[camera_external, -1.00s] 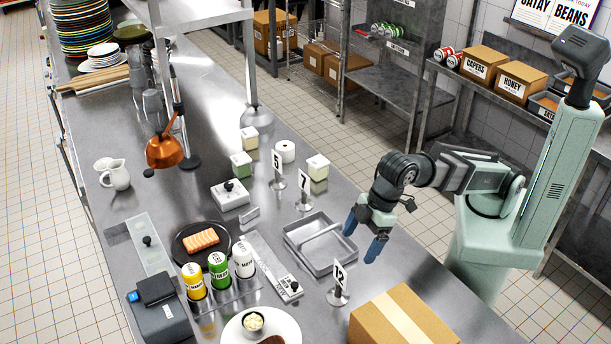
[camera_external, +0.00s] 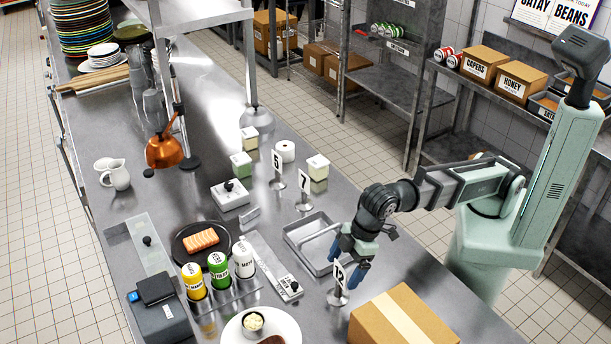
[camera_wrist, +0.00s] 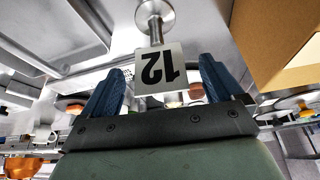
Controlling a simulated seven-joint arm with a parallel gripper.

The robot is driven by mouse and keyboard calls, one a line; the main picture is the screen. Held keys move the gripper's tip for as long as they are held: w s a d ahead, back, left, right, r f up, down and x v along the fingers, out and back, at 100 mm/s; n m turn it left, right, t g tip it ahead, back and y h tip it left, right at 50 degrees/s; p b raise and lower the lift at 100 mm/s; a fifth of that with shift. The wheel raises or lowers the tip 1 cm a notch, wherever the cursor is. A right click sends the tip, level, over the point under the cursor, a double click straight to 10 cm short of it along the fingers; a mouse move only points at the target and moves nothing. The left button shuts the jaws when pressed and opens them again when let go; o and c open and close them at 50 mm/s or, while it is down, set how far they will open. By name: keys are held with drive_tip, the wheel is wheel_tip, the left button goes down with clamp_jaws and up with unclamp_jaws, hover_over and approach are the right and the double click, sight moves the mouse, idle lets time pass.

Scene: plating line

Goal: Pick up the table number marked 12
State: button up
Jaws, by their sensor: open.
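The table number marked 12 (camera_external: 339,277) stands upright on its round metal foot on the steel counter, left of the cardboard box. In the wrist view its white card (camera_wrist: 159,68) shows upside down between my two blue fingers, with the stem and foot beyond it. My gripper (camera_external: 348,262) is open, pointing down at the card, with one finger to each side. I cannot tell whether either finger touches it; gaps show on both sides in the wrist view. Table numbers 5 (camera_external: 277,163) and 7 (camera_external: 304,186) stand farther back.
A cardboard box (camera_external: 402,318) stands close on the right. A shallow metal tray (camera_external: 297,239) lies just behind. A bottle rack with several sauce bottles (camera_external: 219,270) and a white plate (camera_external: 287,322) are to the left.

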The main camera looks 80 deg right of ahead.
sight(341, 273)
drive_tip(key=shift+x, duration=1.55)
drive_tip(key=c, duration=1.5)
drive_tip(key=shift+r, duration=0.1)
drive_tip(key=shift+c, duration=0.2)
